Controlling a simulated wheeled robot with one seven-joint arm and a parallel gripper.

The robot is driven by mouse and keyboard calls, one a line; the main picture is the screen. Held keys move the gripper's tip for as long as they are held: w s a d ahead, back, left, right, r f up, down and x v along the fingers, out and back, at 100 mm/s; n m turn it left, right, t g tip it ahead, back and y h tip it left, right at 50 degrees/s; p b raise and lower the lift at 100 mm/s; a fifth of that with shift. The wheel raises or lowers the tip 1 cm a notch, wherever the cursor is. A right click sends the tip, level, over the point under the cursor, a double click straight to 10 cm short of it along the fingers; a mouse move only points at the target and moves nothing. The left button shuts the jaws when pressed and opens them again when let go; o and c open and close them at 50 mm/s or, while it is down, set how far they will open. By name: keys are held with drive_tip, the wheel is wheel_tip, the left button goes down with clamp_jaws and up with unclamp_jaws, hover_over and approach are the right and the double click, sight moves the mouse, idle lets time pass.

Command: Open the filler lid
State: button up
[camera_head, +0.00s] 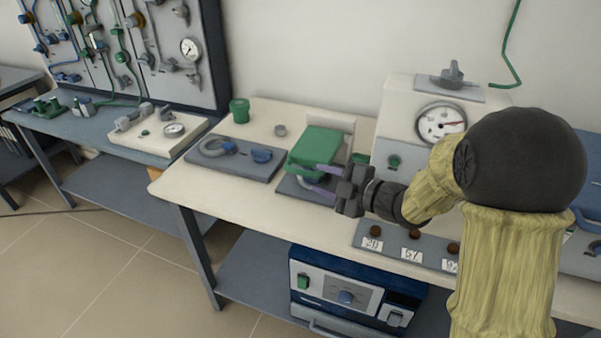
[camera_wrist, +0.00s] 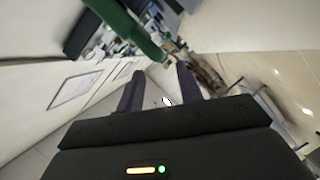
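A green lid-like block (camera_head: 318,143) stands tilted on a grey base plate (camera_head: 290,186) on the bench, beside a cream block (camera_head: 336,122); I take it to be the filler lid. My gripper (camera_head: 312,178) is just in front of and right of its lower edge, with its two purple fingers spread apart. In the wrist view, the fingers (camera_wrist: 160,78) are apart with nothing seen held between them. A green bar (camera_wrist: 138,28) crosses above the fingers there, probably part of the lid. I cannot tell whether a finger touches the lid.
A grey plate with a ring and blue knob (camera_head: 236,156) lies left of the lid. A green cup (camera_head: 239,110) stands behind it. A cream gauge unit (camera_head: 402,120) stands to the right. Labelled brown knobs (camera_head: 414,234) line the front edge. A blue device (camera_head: 350,292) sits below.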

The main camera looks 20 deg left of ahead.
sight(307, 174)
drive_tip(key=x, duration=0.7)
drive_tip(key=shift+w+a, duration=0.15)
drive_tip(key=shift+a, duration=0.1)
clamp_jaws()
